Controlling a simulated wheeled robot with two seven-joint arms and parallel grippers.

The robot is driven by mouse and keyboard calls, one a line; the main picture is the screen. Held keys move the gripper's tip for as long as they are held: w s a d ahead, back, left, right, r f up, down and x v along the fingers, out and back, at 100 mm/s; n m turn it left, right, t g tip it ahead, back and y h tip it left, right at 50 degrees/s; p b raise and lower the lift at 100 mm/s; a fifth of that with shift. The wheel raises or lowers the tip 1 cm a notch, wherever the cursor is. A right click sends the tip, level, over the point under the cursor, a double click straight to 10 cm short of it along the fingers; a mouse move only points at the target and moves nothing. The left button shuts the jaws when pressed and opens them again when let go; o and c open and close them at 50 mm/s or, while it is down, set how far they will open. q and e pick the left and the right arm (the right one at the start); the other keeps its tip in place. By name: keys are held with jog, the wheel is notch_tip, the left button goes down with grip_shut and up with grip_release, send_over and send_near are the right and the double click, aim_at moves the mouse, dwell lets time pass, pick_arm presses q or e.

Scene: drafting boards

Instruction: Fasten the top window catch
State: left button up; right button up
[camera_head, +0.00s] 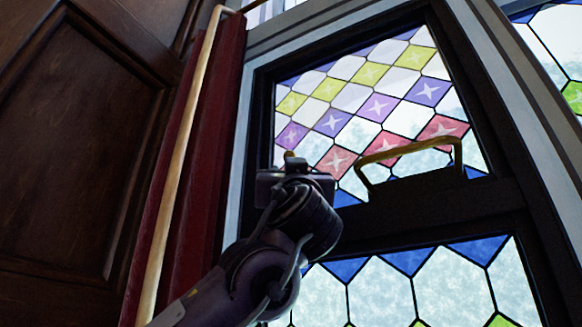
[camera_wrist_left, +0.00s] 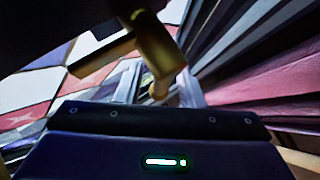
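The brass window catch (camera_wrist_left: 158,50) shows large in the left wrist view, with a thick arm slanting down and a flat bar to its left. In the head view only a small brass bit (camera_head: 290,156) of it shows above my left gripper (camera_head: 293,172), at the left side of the dark window frame. The rest is hidden behind the gripper. In the wrist view the pale fingers of the left gripper (camera_wrist_left: 162,88) stand apart, with the catch's lower end between or just beyond them. Contact is unclear. My right gripper is in neither view.
A brass pull handle (camera_head: 410,150) sits on the window's middle rail (camera_head: 440,205), right of my gripper. Stained-glass panes (camera_head: 375,85) fill the sash. A red curtain (camera_head: 212,120) and a pale pole (camera_head: 180,165) hang close on the left, beside dark wood panelling (camera_head: 75,130).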

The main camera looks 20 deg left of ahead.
pick_arm(q)
jog(key=shift+a+r, duration=0.1)
jog(key=shift+r, duration=0.1)
jog(key=shift+s, duration=0.1)
jog(key=shift+c, duration=0.9)
jog(key=c, duration=0.5)
grip_shut()
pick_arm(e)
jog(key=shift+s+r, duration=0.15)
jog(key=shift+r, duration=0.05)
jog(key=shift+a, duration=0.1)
